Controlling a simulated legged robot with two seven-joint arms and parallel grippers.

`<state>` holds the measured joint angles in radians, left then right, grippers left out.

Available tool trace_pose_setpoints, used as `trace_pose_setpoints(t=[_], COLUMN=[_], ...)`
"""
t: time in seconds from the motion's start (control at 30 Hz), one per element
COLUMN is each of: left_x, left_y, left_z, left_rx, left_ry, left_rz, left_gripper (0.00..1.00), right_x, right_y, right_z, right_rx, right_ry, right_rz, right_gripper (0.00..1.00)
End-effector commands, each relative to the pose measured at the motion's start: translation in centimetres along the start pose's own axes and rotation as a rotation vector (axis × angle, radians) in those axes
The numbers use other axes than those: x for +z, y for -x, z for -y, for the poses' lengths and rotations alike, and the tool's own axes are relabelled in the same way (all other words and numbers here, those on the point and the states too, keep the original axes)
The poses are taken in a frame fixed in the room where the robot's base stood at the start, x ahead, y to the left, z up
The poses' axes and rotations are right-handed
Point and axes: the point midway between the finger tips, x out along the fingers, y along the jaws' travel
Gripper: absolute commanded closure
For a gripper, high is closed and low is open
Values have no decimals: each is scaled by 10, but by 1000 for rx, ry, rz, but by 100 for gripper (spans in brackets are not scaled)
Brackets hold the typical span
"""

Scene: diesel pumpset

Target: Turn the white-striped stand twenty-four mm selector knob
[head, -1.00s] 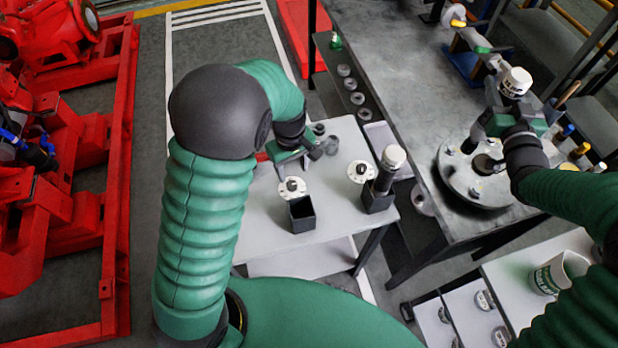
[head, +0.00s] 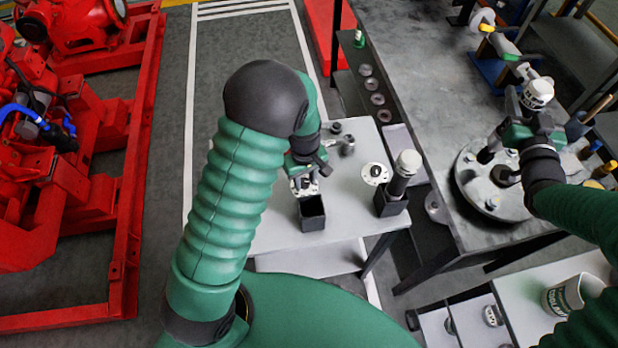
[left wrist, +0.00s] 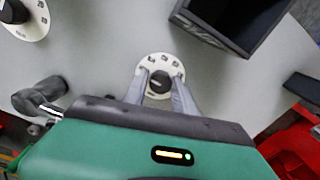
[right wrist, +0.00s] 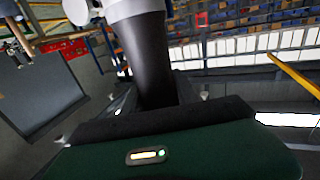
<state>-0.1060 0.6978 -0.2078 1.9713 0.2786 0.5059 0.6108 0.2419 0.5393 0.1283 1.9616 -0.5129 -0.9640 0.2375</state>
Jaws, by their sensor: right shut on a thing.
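A round white dial with a dark selector knob (left wrist: 160,83) lies on the pale table, beside an empty black open box stand (head: 312,222). My left gripper (left wrist: 162,94) is over this dial, open, with one finger on each side of the knob. In the head view the gripper partly covers the dial (head: 307,187). A second dial and knob (head: 375,173) sits by another box stand (head: 391,206) holding a dark, white-capped cylinder (head: 403,172). No white stripe on either stand can be made out. My right gripper (head: 522,128) is shut on a dark, white-topped cylinder (right wrist: 148,55).
A round metal flange plate (head: 468,190) with bolts lies on the dark workbench (head: 430,80) below my right gripper. Small metal parts (head: 347,145) stand at the pale table's back. A red machine frame (head: 130,200) is at the left.

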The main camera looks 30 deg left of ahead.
Motion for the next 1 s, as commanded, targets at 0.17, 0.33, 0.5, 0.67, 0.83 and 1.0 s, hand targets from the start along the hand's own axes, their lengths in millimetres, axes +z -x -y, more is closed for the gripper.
trace_pose_setpoints(t=[0.17,0.33,0.5,0.67,0.83,1.0], left_x=[-2,-4,-3,-3,-3,-3], left_y=[2,2,2,3,3,4], left_z=[-5,-5,-5,-6,-6,-7], left_rx=[10,8,10,12,11,10], left_ry=[-1,1,-1,-19,-81,-192], left_rz=[-8,-12,-12,-11,-13,-14], left_gripper=[100,100,100,100,100,100], right_x=[-2,-2,-2,-3,-6,-10], right_y=[-1,-1,-1,-1,-1,-1], right_z=[1,-2,-1,0,-1,-1], right_rx=[-3,-2,-2,-2,-2,-2], right_ry=[0,-1,-1,0,-1,-1], right_rz=[-5,-5,-5,-5,-5,-5], right_gripper=[100,100,100,100,100,100])
